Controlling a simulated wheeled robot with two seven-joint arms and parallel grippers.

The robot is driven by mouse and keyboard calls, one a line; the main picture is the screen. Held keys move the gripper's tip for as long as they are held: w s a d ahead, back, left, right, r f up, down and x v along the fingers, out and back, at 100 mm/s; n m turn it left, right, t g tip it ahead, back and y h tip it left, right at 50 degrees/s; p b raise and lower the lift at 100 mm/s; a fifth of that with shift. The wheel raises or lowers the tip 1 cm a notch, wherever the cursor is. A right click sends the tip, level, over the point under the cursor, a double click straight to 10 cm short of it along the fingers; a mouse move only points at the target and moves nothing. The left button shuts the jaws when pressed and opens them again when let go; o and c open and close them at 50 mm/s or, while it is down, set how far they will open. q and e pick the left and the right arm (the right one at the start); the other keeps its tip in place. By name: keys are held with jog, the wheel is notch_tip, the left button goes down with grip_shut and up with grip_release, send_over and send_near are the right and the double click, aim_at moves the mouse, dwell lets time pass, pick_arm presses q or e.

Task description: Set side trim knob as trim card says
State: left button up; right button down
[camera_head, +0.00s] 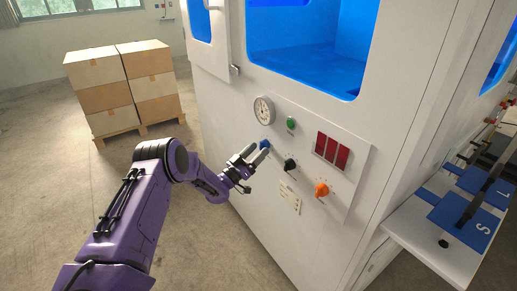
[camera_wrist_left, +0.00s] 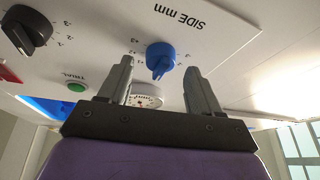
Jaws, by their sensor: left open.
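The blue side trim knob (camera_head: 265,143) is on the white control panel, below the round gauge. In the left wrist view the blue knob (camera_wrist_left: 160,55) sits by the printed words "SIDE mm", upside down there, and its pointer ridge faces the gripper. My left gripper (camera_head: 257,153) is open at the panel. In the wrist view its two fingers (camera_wrist_left: 159,72) appear on either side of the blue knob; contact cannot be told. A small printed card (camera_head: 290,198), likely the trim card, is on the machine below the black knob; its writing is too small to read.
A black knob (camera_head: 290,164), an orange knob (camera_head: 322,189), a green button (camera_head: 291,123), a gauge (camera_head: 263,110) and red displays (camera_head: 331,152) share the panel. A side shelf with blue pads (camera_head: 462,222) juts out at right. Stacked cartons (camera_head: 118,88) stand at left.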

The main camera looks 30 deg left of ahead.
pick_arm(q)
jog(key=shift+x, duration=0.75)
jog(key=c, duration=1)
jog(key=shift+c, duration=0.2)
jog(key=shift+n, duration=0.3)
jog(key=n+y+p, duration=0.1)
jog(key=n, duration=0.1)
jog(key=n+y+p, duration=0.1)
jog(key=n+y, duration=0.1)
jog(key=n, duration=0.1)
jog(key=n+g+y+p, duration=0.1)
jog(key=n, duration=0.2)
jog(key=shift+d+r, duration=0.2)
jog(key=shift+r, duration=0.1)
jog(key=shift+r+n+g+y+p, duration=0.1)
jog(key=shift+n+g+y+p, duration=0.5)
jog(key=shift+n, duration=1.35)
jog(key=shift+r+n+g+y+p, duration=0.1)
jog(key=shift+n+g+y+p, duration=0.2)
jog(key=shift+n+g+p, duration=1.1)
jog(key=shift+f+n+t+b, duration=0.1)
jog(key=shift+n+t+b, duration=0.45)
jog(key=shift+n, duration=0.2)
